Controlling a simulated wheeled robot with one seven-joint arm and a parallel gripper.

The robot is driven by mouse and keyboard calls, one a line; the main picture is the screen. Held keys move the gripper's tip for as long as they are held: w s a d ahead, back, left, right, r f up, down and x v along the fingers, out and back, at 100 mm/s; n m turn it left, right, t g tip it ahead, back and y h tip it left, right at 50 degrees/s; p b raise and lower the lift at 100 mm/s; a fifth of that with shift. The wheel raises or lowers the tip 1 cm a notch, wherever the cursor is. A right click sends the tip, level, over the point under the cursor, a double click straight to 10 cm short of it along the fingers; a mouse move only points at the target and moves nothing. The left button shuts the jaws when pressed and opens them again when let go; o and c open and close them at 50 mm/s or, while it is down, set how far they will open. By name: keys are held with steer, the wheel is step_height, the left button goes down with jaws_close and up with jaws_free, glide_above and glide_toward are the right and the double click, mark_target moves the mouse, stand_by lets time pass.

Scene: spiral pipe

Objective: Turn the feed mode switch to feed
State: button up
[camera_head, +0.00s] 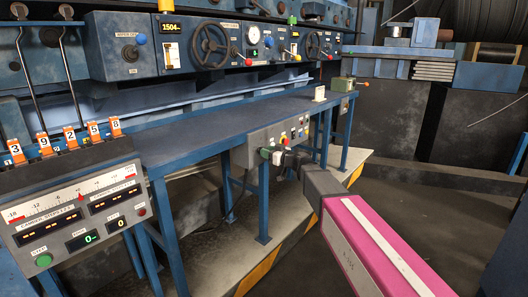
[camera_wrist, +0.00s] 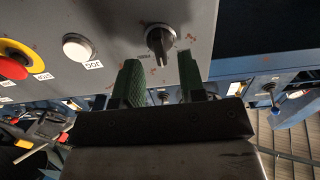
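The feed mode switch looks to be the dark rotary knob (camera_wrist: 160,40) on the grey control panel in the wrist view. Its pointer runs roughly up and down in the picture. Small lettering beside it is too small to read surely. My gripper (camera_wrist: 159,60) is open, with its two green fingers apart and nothing held. The knob sits just beyond the fingertips, in line with the gap between them; I cannot tell whether they touch it. In the head view my gripper (camera_head: 271,156) is at the panel's front face and hides part of it, including the knob.
A white JOG button (camera_wrist: 77,47) and a red-and-yellow stop button (camera_wrist: 14,63) sit left of the knob in the wrist view. The panel hangs under the edge of a blue bench (camera_head: 210,122). A console with orange number tags (camera_head: 75,188) stands at left.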

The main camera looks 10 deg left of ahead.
steer(key=shift+x, duration=1.3)
steer(key=shift+c, duration=0.3)
steer(key=c, duration=0.5)
steer(key=shift+m, duration=0.4)
steer(key=m, duration=0.9)
steer(key=shift+w+d+f, duration=0.1)
steer(key=shift+w, duration=0.1)
